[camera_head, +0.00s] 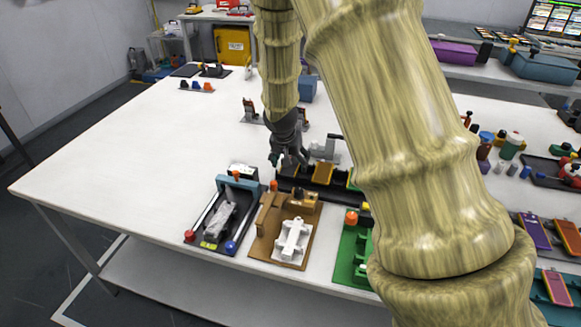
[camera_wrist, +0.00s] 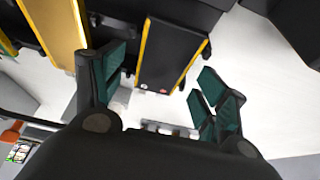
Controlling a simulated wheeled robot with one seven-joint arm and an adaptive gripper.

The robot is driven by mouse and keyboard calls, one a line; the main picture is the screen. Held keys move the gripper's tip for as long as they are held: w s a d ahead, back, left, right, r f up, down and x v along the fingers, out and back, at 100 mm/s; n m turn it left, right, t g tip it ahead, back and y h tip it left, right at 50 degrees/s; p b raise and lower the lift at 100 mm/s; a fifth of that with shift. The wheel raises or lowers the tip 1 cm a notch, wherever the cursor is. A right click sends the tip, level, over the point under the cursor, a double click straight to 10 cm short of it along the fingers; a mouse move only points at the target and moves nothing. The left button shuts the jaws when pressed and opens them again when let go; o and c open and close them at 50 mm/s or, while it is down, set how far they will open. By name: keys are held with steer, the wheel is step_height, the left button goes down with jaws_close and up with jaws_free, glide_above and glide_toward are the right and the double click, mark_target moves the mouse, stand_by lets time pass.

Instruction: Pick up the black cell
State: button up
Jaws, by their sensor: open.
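My gripper (camera_head: 287,157) hangs over the dark tray (camera_head: 322,192) on the white table. In the wrist view my gripper (camera_wrist: 160,88) is open, its teal-padded fingers spread apart with nothing between the pads. The black cell (camera_wrist: 170,55), a flat dark plate with yellow side edges, shows in the wrist view just beyond and between the fingertips, and no finger is seen touching it.
In front of the tray are a black fixture (camera_head: 207,235), a brown fixture (camera_head: 263,243) with a white part and a green fixture (camera_head: 347,255). A blue block (camera_head: 307,88) stands behind. My arm hides the middle right.

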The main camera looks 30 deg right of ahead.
steer(key=shift+f, duration=0.2)
stand_by(0.4)
steer(key=c, duration=1)
